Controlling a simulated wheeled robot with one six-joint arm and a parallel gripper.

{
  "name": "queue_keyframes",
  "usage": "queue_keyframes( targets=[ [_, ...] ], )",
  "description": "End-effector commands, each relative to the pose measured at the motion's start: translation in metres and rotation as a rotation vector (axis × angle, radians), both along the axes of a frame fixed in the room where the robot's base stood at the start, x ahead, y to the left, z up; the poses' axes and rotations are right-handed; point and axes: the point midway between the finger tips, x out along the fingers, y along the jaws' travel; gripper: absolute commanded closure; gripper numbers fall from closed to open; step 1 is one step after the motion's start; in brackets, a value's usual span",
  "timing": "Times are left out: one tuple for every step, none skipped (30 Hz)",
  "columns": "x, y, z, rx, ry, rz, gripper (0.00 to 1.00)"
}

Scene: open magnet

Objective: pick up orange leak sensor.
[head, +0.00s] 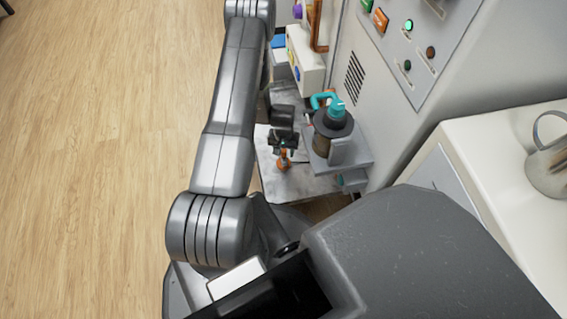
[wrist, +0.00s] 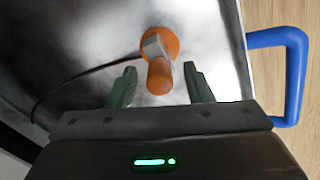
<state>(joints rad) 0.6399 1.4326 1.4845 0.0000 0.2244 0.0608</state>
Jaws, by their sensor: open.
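The orange leak sensor (wrist: 159,76) shows in the wrist view as an orange round base with a grey metal collar and an orange rod end. It stands on a grey metal surface (wrist: 100,40). A dark cable runs from it to the left. In the head view the sensor (head: 283,161) is a small orange shape at the front of the cart top. My gripper (wrist: 160,87) is open, with one green finger on each side of the sensor's near end. I cannot tell whether either finger touches it. In the head view my gripper (head: 283,150) is just above the sensor, partly hiding it.
A dark cylinder device with a teal top (head: 336,112) stands close right of my gripper. A white box (head: 305,60) and a tall grey cabinet (head: 400,100) stand behind. A blue handle (wrist: 292,75) is at the surface's right edge. Open wooden floor (head: 100,150) lies left.

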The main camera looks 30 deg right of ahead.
Motion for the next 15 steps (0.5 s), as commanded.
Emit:
queue_keyframes(
  targets=[
    [0.000,0.000,-0.013,0.001,0.001,0.000,0.54],
    [0.000,0.000,-0.017,0.001,0.001,0.000,0.54],
    [0.000,0.000,-0.021,0.001,0.001,0.000,0.54],
    [0.000,0.000,-0.023,0.000,0.000,0.000,0.54],
    [0.000,0.000,-0.024,0.000,0.000,0.000,0.54],
    [0.000,0.000,-0.025,-0.001,-0.001,0.000,0.54],
    [0.000,0.000,-0.024,-0.001,-0.001,0.000,0.54],
    [0.000,0.000,-0.024,-0.001,-0.001,0.000,0.54],
    [0.000,0.000,-0.023,-0.001,-0.001,0.000,0.54],
    [0.000,0.000,-0.023,-0.001,-0.001,0.000,0.54],
    [0.000,0.000,-0.023,-0.001,-0.001,0.000,0.54],
    [0.000,0.000,-0.023,-0.001,-0.001,0.000,0.60],
    [0.000,0.000,-0.023,-0.001,-0.001,0.000,0.65],
    [0.000,0.000,-0.023,0.000,0.000,0.000,0.71],
    [0.000,0.000,-0.023,0.000,0.000,0.000,0.79]
  ],
)
